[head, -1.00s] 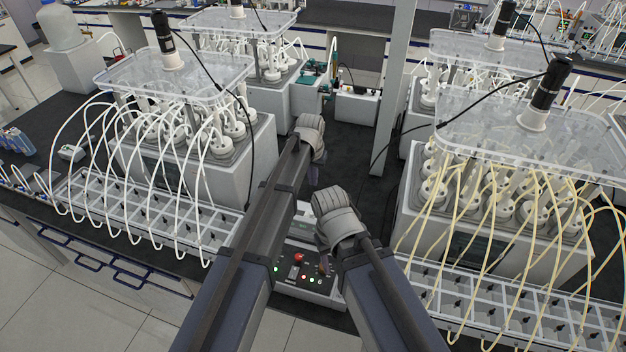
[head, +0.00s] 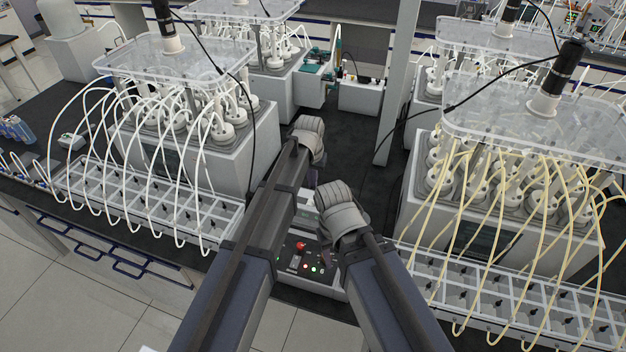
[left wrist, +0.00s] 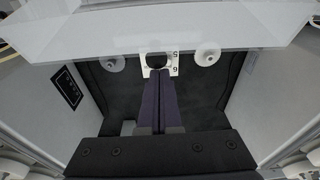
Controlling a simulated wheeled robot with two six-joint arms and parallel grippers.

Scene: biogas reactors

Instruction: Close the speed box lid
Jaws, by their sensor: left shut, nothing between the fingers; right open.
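The control box, which I take for the speed box, has a dark panel (head: 312,262) with a red button (head: 301,246) and several lit lights. It shows between my forearms in the head view. Its back part is largely hidden by my arms, so I cannot tell how its lid stands. My left gripper (left wrist: 160,103) is shut and empty; its fingers point at a white plate (left wrist: 174,71) marked 5 and 6. A pale translucent sheet (left wrist: 150,35) spans the top of that view; I cannot tell if it is the lid.
Reactor housings stand left (head: 235,150) and right (head: 490,240), with clear covers and many tubes. Compartment trays (head: 140,205) line the front. A grey post (head: 397,90) rises behind. The dark bench between the housings is mostly clear.

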